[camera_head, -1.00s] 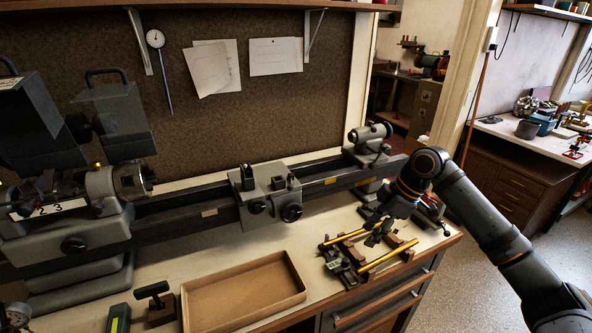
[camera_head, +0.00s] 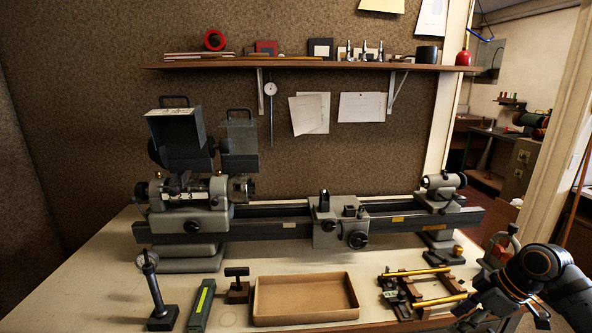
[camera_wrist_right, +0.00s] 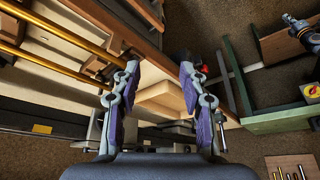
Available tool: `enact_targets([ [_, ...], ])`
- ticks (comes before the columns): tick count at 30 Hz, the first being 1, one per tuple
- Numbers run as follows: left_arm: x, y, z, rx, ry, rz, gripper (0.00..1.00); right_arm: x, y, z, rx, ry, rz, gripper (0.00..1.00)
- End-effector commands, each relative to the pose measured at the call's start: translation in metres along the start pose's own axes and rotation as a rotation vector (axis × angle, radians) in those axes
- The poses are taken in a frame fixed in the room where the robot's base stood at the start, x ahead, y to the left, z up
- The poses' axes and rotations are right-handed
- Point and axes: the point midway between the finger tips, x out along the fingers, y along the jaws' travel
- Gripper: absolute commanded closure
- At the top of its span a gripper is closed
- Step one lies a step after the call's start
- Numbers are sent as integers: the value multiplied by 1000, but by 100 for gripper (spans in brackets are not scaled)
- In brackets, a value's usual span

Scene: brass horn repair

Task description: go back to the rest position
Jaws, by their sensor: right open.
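My right gripper (camera_head: 468,306) is at the lower right of the head view, by the right end of the wooden rack (camera_head: 447,277) with brass tubes (camera_head: 425,272). In the right wrist view its two fingers (camera_wrist_right: 160,80) are spread apart with nothing held between them. Brass tubes (camera_wrist_right: 62,66) run along the left of that view, beside the fingers and apart from them. My left gripper is in neither view.
A lathe (camera_head: 290,229) spans the back of the bench. A shallow cardboard tray (camera_head: 305,318), a green-topped block (camera_head: 201,305) and a dial gauge stand (camera_head: 162,318) sit along the front. A loaded shelf (camera_head: 310,67) hangs above. Bare bench (camera_head: 85,290) shows at left.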

Motion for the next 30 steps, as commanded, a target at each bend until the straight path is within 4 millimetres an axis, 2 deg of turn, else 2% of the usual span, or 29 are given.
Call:
enact_targets([
  [5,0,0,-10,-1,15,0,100,40,21,19,144,22,42,57],
  [11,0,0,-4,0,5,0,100,106,44,61,351,26,115,57],
  [14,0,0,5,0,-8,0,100,149,48,94,472,11,161,57],
  [17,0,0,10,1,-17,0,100,205,42,143,606,-26,218,57],
  [18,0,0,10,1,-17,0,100,231,33,167,660,-48,242,57],
  [20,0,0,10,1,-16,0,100,268,15,203,728,-85,280,57],
  [21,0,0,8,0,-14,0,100,291,-1,226,767,-111,302,57],
  [23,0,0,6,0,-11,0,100,323,-30,259,812,-151,332,57],
  [24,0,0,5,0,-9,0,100,342,-52,280,833,-178,348,57],
  [26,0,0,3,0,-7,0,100,369,-89,309,858,-216,366,57],
  [29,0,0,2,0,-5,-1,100,407,-160,349,874,-272,380,57],
  [30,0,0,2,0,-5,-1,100,420,-191,362,876,-290,378,57],
])
